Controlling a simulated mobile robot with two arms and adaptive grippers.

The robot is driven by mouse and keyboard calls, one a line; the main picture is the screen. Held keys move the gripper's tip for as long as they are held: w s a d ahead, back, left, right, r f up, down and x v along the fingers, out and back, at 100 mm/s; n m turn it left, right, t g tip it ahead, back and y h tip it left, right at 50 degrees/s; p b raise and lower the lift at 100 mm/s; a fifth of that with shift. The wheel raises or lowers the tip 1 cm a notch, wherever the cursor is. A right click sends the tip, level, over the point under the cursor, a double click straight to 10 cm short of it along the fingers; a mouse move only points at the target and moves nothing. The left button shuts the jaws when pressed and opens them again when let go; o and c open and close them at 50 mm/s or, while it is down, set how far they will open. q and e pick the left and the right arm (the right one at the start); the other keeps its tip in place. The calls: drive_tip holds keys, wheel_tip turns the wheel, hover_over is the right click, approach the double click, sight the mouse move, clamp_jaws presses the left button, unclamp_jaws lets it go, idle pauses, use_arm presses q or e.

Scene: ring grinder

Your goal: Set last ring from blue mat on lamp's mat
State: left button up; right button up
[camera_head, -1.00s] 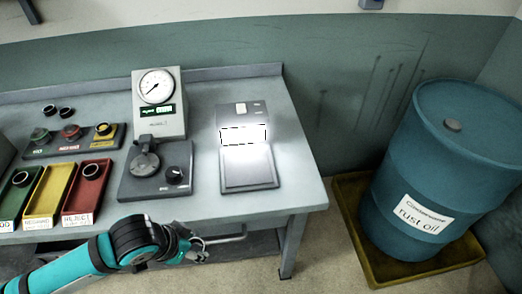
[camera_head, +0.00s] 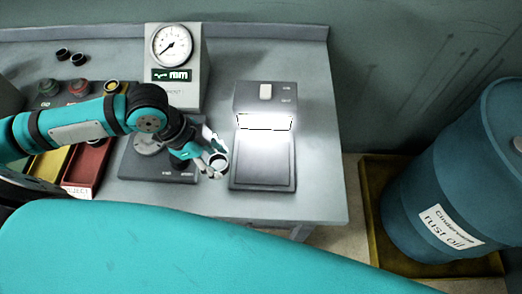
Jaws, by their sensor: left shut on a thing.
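My left gripper (camera_head: 214,158) is shut on a dark ring with a pale, lit opening (camera_head: 218,161). It holds the ring just left of the lamp's mat (camera_head: 263,184), over the gap between that mat and the gauge base. The mat is a dark, bare rectangle in front of the lit inspection lamp (camera_head: 266,100). I cannot make out a blue mat. My right gripper is not in view.
The dial gauge (camera_head: 174,52) and its dark base (camera_head: 140,168) stand left of the lamp. Yellow and red trays (camera_head: 88,165) lie partly behind my left arm. A blue rust-oil drum (camera_head: 440,190) stands right of the bench. The bench's right end is clear.

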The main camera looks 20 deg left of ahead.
use_arm(q)
drive_tip(key=p, duration=0.3)
hover_over(266, 161)
drive_tip(key=a, duration=0.2)
drive_tip(key=shift+s+d+f, duration=0.15)
drive_tip(key=shift+s+f, duration=0.25)
drive_tip(key=shift+s, duration=0.05)
drive_tip(key=shift+w+d+f, duration=0.1)
drive_tip(key=shift+w+d, duration=0.1)
drive_tip(key=shift+d+f, duration=0.1)
drive_tip(key=shift+f, duration=0.05)
wheel_tip(266, 161, down, 3)
drive_tip(key=shift+r+p, duration=0.1)
drive_tip(key=shift+p, duration=0.35)
drive_tip(key=shift+f, duration=0.3)
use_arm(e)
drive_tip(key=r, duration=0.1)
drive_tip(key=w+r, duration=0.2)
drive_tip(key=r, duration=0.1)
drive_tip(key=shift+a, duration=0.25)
use_arm(q)
drive_tip(key=shift+f, duration=0.1)
drive_tip(key=o, duration=1.2)
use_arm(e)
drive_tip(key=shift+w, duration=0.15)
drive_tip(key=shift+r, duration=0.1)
